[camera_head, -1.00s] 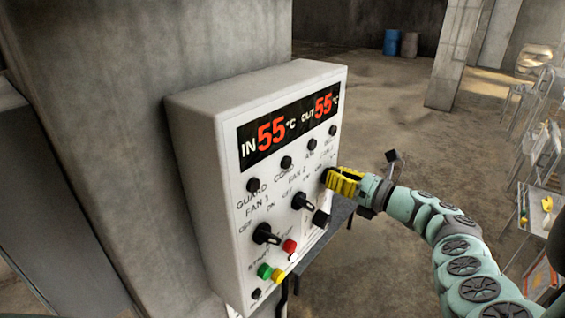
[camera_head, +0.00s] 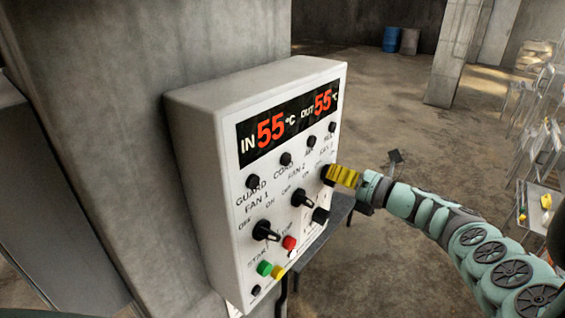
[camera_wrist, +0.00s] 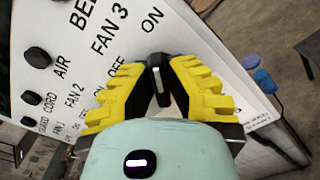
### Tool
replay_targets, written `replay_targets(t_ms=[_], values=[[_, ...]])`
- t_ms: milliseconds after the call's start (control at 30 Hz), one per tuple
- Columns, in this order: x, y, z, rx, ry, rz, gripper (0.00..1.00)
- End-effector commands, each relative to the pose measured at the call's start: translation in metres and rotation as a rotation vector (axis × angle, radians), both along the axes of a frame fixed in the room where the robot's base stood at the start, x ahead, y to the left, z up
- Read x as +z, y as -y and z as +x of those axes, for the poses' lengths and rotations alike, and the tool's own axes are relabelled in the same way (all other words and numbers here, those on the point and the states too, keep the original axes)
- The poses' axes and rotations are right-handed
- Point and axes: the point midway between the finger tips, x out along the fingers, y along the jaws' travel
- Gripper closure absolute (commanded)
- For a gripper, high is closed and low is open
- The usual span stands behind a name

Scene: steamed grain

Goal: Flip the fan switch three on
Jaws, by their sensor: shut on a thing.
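The white control box (camera_head: 215,150) stands against a concrete column, with a red 55/55 display on its front. The black fan 3 switch (camera_wrist: 155,78) sits between the yellow fingers of my gripper (camera_wrist: 158,92) in the wrist view, below the words FAN 3, OFF and ON. The gripper is shut on this knob. In the head view my gripper (camera_head: 344,176) reaches the box's right edge and mostly hides the knob. The fan 1 switch (camera_head: 264,232) and fan 2 switch (camera_head: 302,196) are to its left.
Green (camera_head: 264,269), yellow (camera_head: 278,272) and red (camera_head: 289,242) buttons sit low on the panel. A black knob (camera_head: 320,215) is just below my gripper. Metal racks (camera_head: 540,150) stand at the right. The floor behind the arm is mostly open.

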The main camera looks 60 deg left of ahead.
Motion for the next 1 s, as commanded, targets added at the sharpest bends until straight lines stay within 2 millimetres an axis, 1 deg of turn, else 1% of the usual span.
replay_targets(t_ms=[233, 267, 533, 833, 1000], values=[[-0.001, -0.001, -0.001, 0.0, 0.0, -0.003, 1.0], [-0.001, -0.001, -0.001, 0.0, 0.0, -0.003, 0.84], [-0.001, -0.001, -0.001, 0.001, 0.0, -0.001, 0.56], [0.0, 0.001, 0.0, 0.001, 0.001, 0.0, 0.56], [0.0, 0.013, 0.006, -0.005, 0.0, 0.0, 0.56]])
